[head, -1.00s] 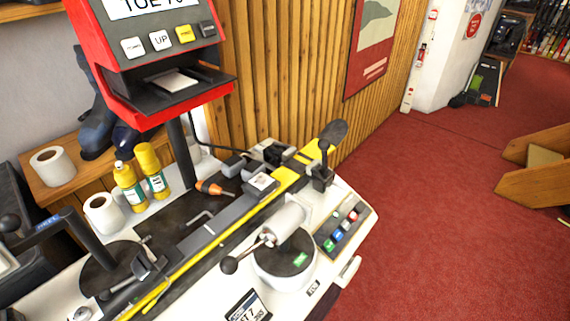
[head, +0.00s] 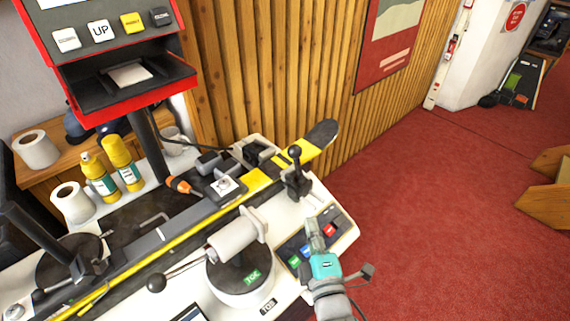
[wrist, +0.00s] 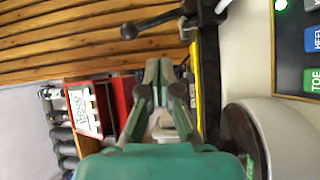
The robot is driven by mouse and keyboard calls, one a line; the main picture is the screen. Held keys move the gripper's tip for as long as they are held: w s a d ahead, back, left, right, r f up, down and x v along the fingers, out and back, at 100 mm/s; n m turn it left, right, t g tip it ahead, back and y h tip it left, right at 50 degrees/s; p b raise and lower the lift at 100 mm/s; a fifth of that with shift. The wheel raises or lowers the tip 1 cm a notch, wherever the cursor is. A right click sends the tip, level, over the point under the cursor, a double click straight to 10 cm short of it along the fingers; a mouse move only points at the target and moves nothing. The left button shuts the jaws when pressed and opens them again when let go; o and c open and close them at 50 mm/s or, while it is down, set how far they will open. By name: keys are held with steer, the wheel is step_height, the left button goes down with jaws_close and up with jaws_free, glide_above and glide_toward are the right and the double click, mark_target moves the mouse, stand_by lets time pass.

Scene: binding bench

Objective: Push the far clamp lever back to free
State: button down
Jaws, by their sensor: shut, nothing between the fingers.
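The far clamp lever (head: 296,168) stands upright with a black ball knob at the far right end of the bench, beside the yellow and black ski (head: 262,181). In the wrist view the lever (wrist: 165,18) crosses the top, its knob at its left end, beyond my fingertips and apart from them in the picture. My gripper (head: 313,224) is in front of the lever, over the button panel, with its teal body toward the lower right. In the wrist view my gripper (wrist: 158,66) is shut and empty. Depth between fingertips and lever is hard to judge.
The white and grey cylinder unit (head: 232,240) with its own ball-ended lever (head: 180,272) stands left of my gripper. The button panel (head: 345,236) lies below it. A red machine (head: 120,75) rises behind the bench. Red carpet (head: 430,220) is open at right.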

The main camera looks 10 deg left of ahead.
mark_target(298, 166)
steer(key=w+a+r+n, duration=0.1)
steer(key=w+a+r, duration=0.2)
steer(key=w, duration=0.3)
steer(key=w+a+r+n, duration=0.1)
steer(key=w+a+r, duration=0.2)
steer(key=w+a, duration=0.2)
steer(key=shift+w+a+n+y, duration=0.15)
steer(key=shift+w+n+y, duration=0.2)
steer(key=shift+w, duration=0.75)
steer(key=shift+r, duration=0.1)
